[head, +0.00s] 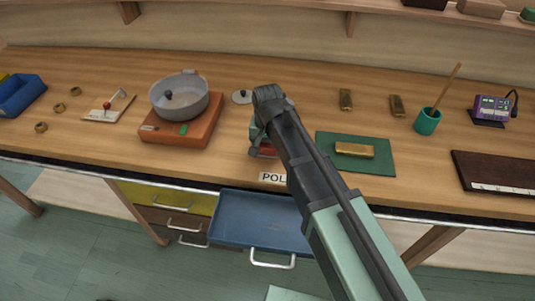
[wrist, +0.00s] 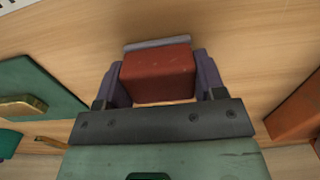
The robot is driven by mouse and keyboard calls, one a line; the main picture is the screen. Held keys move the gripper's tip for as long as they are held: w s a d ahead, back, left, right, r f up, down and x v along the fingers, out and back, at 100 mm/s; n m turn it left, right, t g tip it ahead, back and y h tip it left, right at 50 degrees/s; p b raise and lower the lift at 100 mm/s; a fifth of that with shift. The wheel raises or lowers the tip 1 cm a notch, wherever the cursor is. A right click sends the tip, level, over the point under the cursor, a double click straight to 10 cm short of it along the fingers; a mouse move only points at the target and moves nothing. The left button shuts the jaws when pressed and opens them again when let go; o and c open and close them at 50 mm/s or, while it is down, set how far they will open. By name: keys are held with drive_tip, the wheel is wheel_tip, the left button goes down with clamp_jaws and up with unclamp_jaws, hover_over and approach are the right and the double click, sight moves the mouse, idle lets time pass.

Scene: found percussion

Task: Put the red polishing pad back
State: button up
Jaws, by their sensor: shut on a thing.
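The red polishing pad (wrist: 157,73) is a red block between the two purple-grey fingers of my gripper (wrist: 158,80) in the wrist view. The fingers touch it on both sides, and a thin grey strip shows along its far edge. Only a little red of the pad shows there; my arm hides the rest. I cannot tell whether the pad touches the bench.
An orange machine with a grey bowl (head: 180,105) stands left of my gripper. A green mat (head: 380,160) with a brass bar (head: 354,149) lies to the right. A blue drawer (head: 250,232) is open below the front edge. A small white-grey lidded piece (head: 242,97) lies behind.

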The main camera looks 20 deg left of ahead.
drive_tip(key=shift+r, duration=0.1)
drive_tip(key=o, duration=0.8)
drive_tip(key=shift+f, duration=0.2)
drive_tip(key=shift+o, duration=0.2)
drive_tip(key=shift+r, duration=0.1)
wheel_tip(320, 180, up, 12)
drive_tip(key=p, duration=1.2)
drive_tip(key=shift+r+p, duration=0.15)
drive_tip(key=shift+p, duration=0.15)
